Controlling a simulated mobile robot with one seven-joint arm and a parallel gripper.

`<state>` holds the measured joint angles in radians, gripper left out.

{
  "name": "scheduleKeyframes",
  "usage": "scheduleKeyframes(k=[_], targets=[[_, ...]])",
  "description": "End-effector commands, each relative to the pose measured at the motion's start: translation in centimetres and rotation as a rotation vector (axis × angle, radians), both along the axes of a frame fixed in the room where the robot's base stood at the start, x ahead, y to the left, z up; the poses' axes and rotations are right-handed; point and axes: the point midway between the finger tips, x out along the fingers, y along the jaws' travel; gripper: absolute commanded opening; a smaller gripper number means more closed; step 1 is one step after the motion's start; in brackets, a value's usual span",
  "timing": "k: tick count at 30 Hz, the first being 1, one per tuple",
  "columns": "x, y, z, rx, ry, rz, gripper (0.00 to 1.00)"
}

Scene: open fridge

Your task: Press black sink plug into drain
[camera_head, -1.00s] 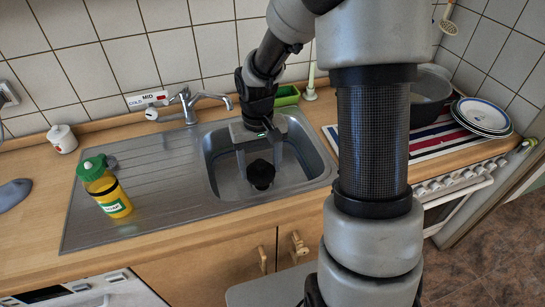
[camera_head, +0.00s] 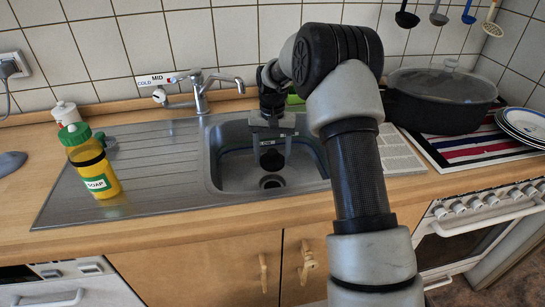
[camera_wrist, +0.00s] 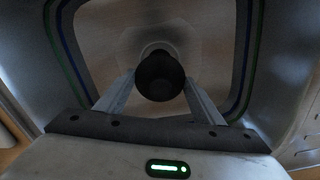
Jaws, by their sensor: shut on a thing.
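The black sink plug (camera_head: 271,160) is between the two fingers of my gripper (camera_head: 272,158), inside the steel sink bowl (camera_head: 220,165). In the wrist view the plug (camera_wrist: 160,76) is a dark round shape between the fingertips of my gripper (camera_wrist: 158,84), and my gripper is shut on it. The drain (camera_head: 271,182) is a dark ring on the bowl floor, just below the plug in the head view. The plug looks held above the drain, but the exact gap is hard to tell. In the wrist view the plug hides the drain's centre.
A tap (camera_head: 200,90) stands behind the bowl's left side. A yellow soap bottle (camera_head: 92,165) with a green cap stands on the drainboard (camera_head: 150,170). A large dark pot (camera_head: 440,105) and stacked plates (camera_head: 522,124) are at the right. The bowl walls surround my gripper.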

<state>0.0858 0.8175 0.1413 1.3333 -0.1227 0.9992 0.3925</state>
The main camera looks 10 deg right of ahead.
Motion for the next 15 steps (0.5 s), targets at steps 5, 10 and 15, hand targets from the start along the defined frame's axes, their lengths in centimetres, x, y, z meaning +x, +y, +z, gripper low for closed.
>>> scheduleKeyframes(k=[5,10,15], targets=[[0.0,0.0,0.1,0.0,0.0,0.005,0.39],[-0.1,0.0,-0.8,0.0,0.001,0.009,0.39],[-0.1,0.0,-2.2,0.0,0.0,0.009,0.39]])
